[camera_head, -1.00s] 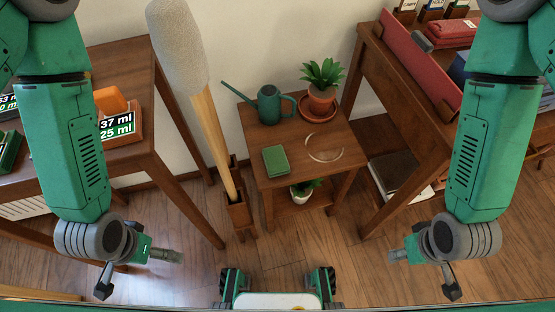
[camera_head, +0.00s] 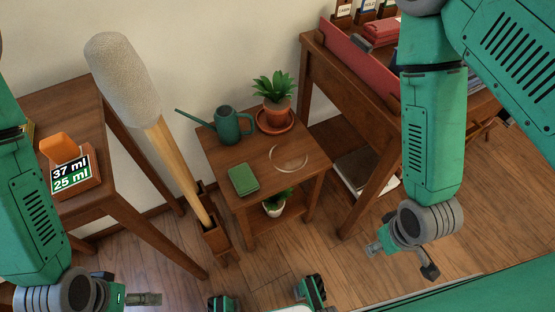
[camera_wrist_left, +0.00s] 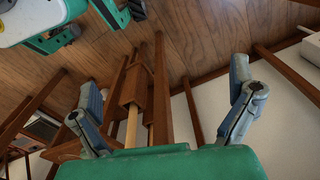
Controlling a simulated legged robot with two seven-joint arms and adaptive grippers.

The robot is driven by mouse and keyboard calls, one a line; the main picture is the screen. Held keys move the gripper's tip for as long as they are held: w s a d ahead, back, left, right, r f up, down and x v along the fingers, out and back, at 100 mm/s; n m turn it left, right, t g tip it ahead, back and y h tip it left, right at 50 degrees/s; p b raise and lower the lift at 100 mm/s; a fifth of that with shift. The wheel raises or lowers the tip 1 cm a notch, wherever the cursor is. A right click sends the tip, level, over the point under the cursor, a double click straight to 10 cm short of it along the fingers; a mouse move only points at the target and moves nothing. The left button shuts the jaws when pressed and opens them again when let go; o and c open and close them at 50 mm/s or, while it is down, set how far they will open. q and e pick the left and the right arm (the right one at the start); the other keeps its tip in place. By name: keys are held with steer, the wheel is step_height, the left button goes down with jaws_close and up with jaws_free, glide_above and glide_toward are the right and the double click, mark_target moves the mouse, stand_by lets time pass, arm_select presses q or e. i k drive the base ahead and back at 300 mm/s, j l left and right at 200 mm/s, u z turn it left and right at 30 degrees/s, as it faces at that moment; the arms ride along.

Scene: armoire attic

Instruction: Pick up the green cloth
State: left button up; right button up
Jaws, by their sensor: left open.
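The green cloth (camera_head: 243,179) is a small folded block lying flat on the front left of the small wooden table (camera_head: 262,160). My left gripper (camera_head: 146,299) is at the lower left of the head view, low, in front of and left of that table and well apart from the cloth. In the left wrist view its two fingers (camera_wrist_left: 165,78) are spread wide with nothing between them. The cloth cannot be made out in that view. My right gripper (camera_head: 374,248) is right of the small table, away from the cloth; its finger opening is not clear.
A green watering can (camera_head: 229,125) and a potted plant on a saucer (camera_head: 277,112) stand behind the cloth. A pale ring mark (camera_head: 289,158) is to its right. A large padded stick (camera_head: 165,140) leans up from a wooden holder left of the table. Desks flank both sides.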

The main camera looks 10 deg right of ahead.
mark_target(245, 183)
steer(key=k+j+u, duration=0.1)
steer(key=k+u, duration=0.15)
steer(key=k, duration=0.4)
steer(key=l+u, duration=0.25)
steer(key=u, duration=0.2)
steer(key=l+u, duration=0.3)
steer(key=u, duration=0.2)
steer(key=l+u, duration=0.3)
steer(key=u, duration=0.15)
steer(key=i+l, duration=0.1)
steer(key=l, duration=0.3)
steer(key=i+l, duration=0.1)
steer(key=l, duration=0.35)
steer(key=i+l, duration=0.1)
steer(key=l, duration=0.3)
